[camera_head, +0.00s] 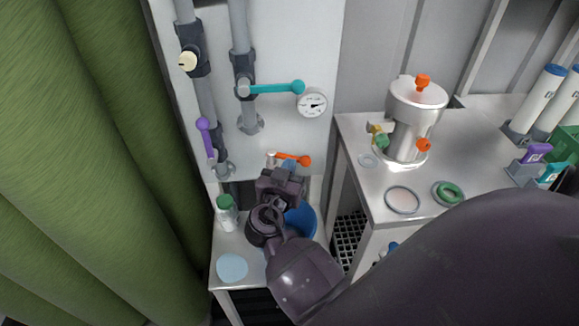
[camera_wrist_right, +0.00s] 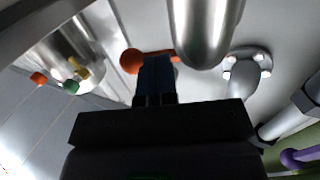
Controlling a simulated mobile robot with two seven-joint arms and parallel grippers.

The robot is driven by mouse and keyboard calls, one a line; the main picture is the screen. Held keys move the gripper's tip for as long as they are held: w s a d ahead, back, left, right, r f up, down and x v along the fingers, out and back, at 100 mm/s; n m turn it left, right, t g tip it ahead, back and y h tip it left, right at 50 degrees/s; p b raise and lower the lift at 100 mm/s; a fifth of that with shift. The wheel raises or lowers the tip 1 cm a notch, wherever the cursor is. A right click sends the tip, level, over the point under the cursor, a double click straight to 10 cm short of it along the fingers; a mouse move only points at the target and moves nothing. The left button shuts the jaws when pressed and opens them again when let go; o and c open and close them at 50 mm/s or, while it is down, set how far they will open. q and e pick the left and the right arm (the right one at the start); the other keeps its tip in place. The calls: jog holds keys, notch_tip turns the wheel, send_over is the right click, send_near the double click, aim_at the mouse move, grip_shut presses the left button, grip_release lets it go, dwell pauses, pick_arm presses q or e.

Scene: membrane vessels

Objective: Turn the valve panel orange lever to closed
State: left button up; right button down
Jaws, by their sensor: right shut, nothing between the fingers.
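The orange lever (camera_head: 293,157) is low on the white valve panel (camera_head: 280,40). It lies nearly horizontal, with its round knob at the right end. In the right wrist view the lever's orange knob (camera_wrist_right: 131,61) shows just left of my fingertips, and a short orange piece shows to their right. My right gripper (camera_head: 288,167) is just below the lever in the head view, its blue fingers (camera_wrist_right: 157,75) shut and empty. The fingers cover the middle of the lever in the wrist view; I cannot tell whether they touch it. My left gripper is out of view.
A teal lever (camera_head: 275,88), a gauge (camera_head: 312,103) and a purple lever (camera_head: 205,138) are on the panel. A green-capped bottle (camera_head: 226,213) and blue container (camera_head: 302,221) stand below. A steel vessel (camera_head: 413,115) is on the right bench. Green curtain (camera_head: 90,150) hangs left.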

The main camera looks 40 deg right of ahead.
pick_arm(q)
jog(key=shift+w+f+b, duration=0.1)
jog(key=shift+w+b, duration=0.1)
jog(key=shift+b, duration=0.15)
pick_arm(e)
jog(key=d+n+t+y, duration=0.1)
jog(key=y, duration=0.1)
jog(key=d+n+t+y, duration=0.1)
jog(key=n+t+y, duration=0.2)
jog(key=n+t, duration=0.1)
jog(key=shift+w+d+y, duration=0.4)
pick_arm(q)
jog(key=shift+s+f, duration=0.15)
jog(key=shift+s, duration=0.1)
